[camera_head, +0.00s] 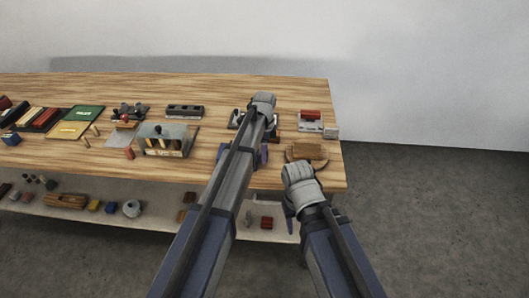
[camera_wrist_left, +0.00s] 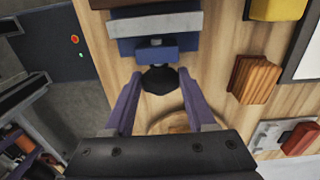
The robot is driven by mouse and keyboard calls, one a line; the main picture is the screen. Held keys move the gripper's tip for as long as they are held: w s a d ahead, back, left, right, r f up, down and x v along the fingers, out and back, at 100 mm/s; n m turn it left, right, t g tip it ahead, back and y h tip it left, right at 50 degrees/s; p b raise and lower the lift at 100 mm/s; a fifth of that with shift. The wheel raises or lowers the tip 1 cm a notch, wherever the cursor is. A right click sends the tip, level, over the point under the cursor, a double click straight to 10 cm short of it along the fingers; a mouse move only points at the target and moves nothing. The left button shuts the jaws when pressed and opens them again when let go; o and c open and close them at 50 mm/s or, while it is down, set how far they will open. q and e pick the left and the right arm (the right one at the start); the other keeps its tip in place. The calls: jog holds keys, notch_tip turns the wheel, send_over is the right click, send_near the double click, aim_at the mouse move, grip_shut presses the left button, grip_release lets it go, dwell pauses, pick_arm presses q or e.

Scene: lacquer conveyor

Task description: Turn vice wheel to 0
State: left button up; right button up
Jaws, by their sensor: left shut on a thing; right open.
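In the left wrist view the vice (camera_wrist_left: 155,22) has grey and blue jaws. Its dark round wheel (camera_wrist_left: 160,80) faces my left gripper. My left gripper (camera_wrist_left: 160,76) has its two purple fingers on either side of the wheel, shut on it. No number or mark on the wheel can be read. In the head view my left arm hides much of the vice, and my left gripper (camera_head: 262,156) shows only in part near the table's front edge. My right gripper (camera_head: 289,205) is open and low in front of the table's right end, partly hidden by its wrist.
A round wooden board (camera_head: 292,154) lies at the table's right end, close to both arms. A grey box with a red top (camera_head: 311,120) stands behind it. A glass-fronted box (camera_head: 165,141) and several small parts fill the left. A lower shelf (camera_head: 165,221) holds more items.

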pick_arm(q)
jog(key=shift+s+t, duration=0.4)
jog(key=shift+t, duration=0.2)
jog(key=shift+s+f+t+b, duration=0.15)
jog(key=shift+t+b, duration=0.25)
jog(key=shift+t, duration=0.4)
jog(key=shift+s+f+t+b, duration=0.1)
jog(key=shift+f+t+b, duration=0.05)
jog(key=shift+t+b, duration=0.9)
jog(key=shift+t, duration=0.65)
jog(key=shift+b, duration=0.3)
jog(key=o, duration=1.4)
jog(key=shift+c, duration=0.2)
jog(key=shift+r, duration=0.3)
